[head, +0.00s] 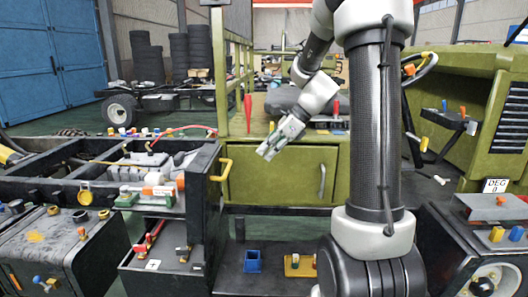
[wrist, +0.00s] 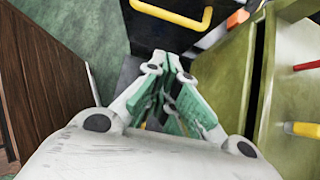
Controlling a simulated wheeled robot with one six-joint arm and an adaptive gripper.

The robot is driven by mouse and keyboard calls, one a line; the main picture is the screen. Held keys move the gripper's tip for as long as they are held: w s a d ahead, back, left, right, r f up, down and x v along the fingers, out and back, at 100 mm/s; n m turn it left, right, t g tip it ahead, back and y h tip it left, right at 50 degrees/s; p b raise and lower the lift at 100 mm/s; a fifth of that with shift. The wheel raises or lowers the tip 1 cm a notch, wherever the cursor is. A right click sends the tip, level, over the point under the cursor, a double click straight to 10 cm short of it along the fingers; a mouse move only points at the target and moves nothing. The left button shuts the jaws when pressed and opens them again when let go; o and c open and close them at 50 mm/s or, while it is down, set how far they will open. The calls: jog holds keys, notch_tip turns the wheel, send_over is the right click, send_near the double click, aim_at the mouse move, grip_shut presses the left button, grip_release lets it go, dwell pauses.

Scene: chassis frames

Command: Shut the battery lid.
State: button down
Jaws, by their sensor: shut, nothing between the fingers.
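The battery box (head: 165,276) stands low at the left of centre in the head view, with a red clamp, a dark clamp and a plus mark inside its open top. A dark upright panel (head: 203,185) with a yellow handle (head: 223,170) stands at its right side; it looks like the lid, standing open, though its hinge is not clear. The yellow handle also shows at the top of the wrist view (wrist: 175,18). My gripper (head: 266,153) is shut and empty, to the right of the handle and slightly above it, apart from it. Its fingertips (wrist: 172,62) meet in the wrist view.
A green cabinet (head: 285,178) with a grey handle stands behind my gripper. A blue holder (head: 252,262) and a yellow block (head: 299,266) lie on the low dark shelf. A dark tank (head: 60,245) is at left.

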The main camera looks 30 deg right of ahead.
jog(key=w+a+f, duration=0.4)
jog(key=a+f, duration=0.2)
jog(key=a, duration=0.1)
jog(key=shift+a, duration=0.15)
jog(key=shift+w+r, duration=0.1)
